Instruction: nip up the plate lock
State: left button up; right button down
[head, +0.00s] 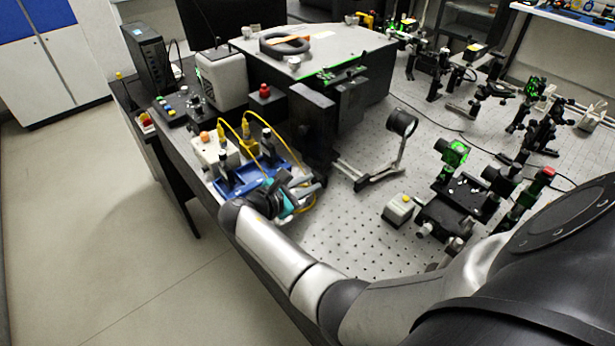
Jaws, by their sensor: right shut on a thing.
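My right arm reaches in from the lower right, and its gripper (300,187) is at the near right end of the blue stage (238,186), close to the bench's front edge. The right gripper is shut on a small part there, which I take to be the plate lock; the fingers and wrist hide most of it. I cannot tell whether it is clear of the stage. My left gripper is not in view.
A white box with an orange knob (205,138) and yellow cables (243,128) stand by the stage. A tall black plate-like mount (312,125) rises behind the gripper. A round lens mount (401,123) and a small box with a yellow button (398,209) stand to the right.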

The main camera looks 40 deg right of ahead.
jog(key=shift+s+d+m+t, duration=0.15)
jog(key=shift+m+t, duration=0.25)
jog(key=shift+m, duration=0.2)
jog(key=c, duration=0.8)
grip_release()
